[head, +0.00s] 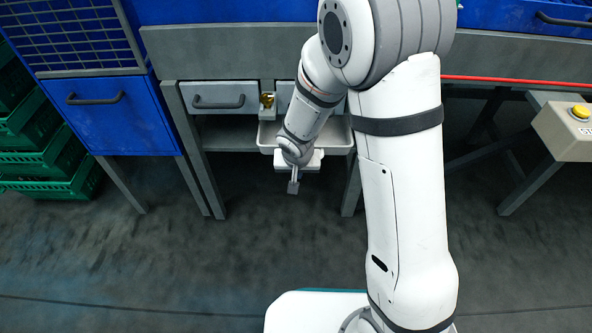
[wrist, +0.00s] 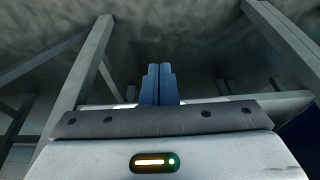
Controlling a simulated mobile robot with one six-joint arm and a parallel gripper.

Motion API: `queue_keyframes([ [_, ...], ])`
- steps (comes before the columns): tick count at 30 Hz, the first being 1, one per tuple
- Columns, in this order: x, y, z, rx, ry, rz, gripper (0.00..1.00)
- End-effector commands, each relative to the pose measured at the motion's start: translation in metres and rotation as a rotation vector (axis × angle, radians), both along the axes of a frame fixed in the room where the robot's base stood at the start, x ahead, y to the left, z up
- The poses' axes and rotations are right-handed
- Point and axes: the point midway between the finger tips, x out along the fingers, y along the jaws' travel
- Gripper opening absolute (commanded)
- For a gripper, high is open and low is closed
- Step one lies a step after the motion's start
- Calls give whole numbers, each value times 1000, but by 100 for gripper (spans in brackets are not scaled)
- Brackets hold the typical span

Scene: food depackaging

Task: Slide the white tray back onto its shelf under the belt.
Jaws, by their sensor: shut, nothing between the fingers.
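The white tray (head: 340,141) is at the shelf (head: 228,134) under the belt's grey side panel (head: 225,45). Its front wall is roughly level with the shelf's front edge, and I cannot tell how far in it sits. My arm hides its middle. My gripper (head: 293,187) is in front of the tray, with its fingers pointing toward the floor side of the picture. The fingers are together and empty. In the wrist view the shut fingers (wrist: 158,85) show against the dark floor. A pale strip behind the gripper may be the tray's rim, but I cannot tell.
Grey frame legs (head: 193,150) stand left of the tray. A pale drawer (head: 220,98) with a dark handle is above the shelf, beside a small brass-coloured part (head: 267,100). A blue cabinet (head: 115,125) and green crates (head: 45,165) are at left. The floor in front is clear.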

Motion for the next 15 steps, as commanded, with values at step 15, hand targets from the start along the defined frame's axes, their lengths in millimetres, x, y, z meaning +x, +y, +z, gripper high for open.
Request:
queue_keyframes([
  [15, -23, 0, 90, 3, -4, -1, 0],
])
